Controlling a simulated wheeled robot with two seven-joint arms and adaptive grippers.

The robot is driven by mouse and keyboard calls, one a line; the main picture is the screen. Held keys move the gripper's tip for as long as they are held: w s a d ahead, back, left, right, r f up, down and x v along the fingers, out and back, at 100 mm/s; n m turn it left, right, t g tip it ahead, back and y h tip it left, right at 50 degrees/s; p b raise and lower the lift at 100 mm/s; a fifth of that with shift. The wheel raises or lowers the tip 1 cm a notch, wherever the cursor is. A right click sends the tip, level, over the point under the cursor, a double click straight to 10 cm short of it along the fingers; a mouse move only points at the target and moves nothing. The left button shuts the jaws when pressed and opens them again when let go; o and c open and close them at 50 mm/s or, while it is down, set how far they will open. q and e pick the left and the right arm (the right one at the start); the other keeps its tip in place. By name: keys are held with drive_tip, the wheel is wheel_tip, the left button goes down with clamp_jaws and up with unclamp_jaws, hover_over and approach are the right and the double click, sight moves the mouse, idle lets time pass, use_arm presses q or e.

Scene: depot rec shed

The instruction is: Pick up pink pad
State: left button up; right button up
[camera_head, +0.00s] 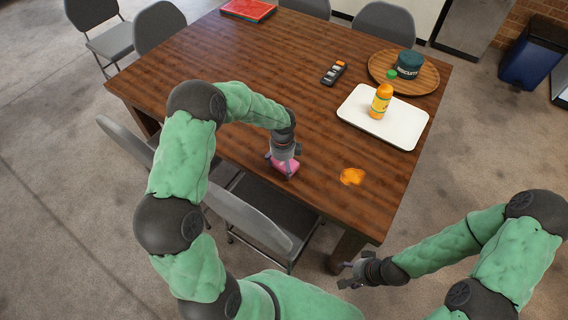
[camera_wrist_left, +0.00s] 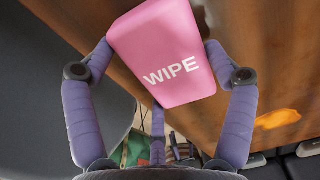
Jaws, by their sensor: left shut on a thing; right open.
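The pink pad (camera_head: 286,167) is at the near edge of the wooden table in the head view. It is a pink block marked "WIPE" in the left wrist view (camera_wrist_left: 162,52). My left gripper (camera_head: 283,158) points down and is shut on the pad, with fingers on both sides of it. I cannot tell whether the pad touches the tabletop. My right gripper (camera_head: 346,274) is open and empty, off the table's near right corner.
An orange spill (camera_head: 352,176) lies on the table (camera_head: 230,50) right of the pad. A white tray (camera_head: 354,112) holds an orange bottle (camera_head: 381,101). Behind are a round wooden tray (camera_head: 428,84) with a dark tin (camera_head: 409,65), and a remote (camera_head: 334,73). A grey chair (camera_head: 245,215) stands close in front.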

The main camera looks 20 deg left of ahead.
sight(283, 164)
use_arm(q)
drive_tip(key=shift+r+p, duration=0.35)
drive_tip(key=shift+r, duration=0.3)
wheel_tip(283, 164, up, 2)
drive_tip(key=shift+w+d+r+p, duration=0.1)
drive_tip(key=shift+r+p, duration=0.1)
drive_tip(key=shift+p, duration=0.3)
drive_tip(key=d+r, duration=0.1)
drive_tip(key=r, duration=0.1)
drive_tip(key=w+d+r+p, duration=0.1)
drive_tip(key=d+r, duration=0.1)
drive_tip(key=w+d+r, duration=0.1)
drive_tip(key=r, duration=0.1)
drive_tip(key=shift+w+d+p, duration=0.2)
drive_tip(key=shift+d+p, duration=0.15)
drive_tip(key=shift+p, duration=0.05)
drive_tip(key=w+d+r+p, duration=0.1)
drive_tip(key=w+d+r, duration=0.2)
drive_tip(key=d, duration=0.4)
drive_tip(key=shift+w+d+r+p, duration=0.15)
drive_tip(key=shift+w+d+p, duration=0.15)
drive_tip(key=shift+w, duration=0.15)
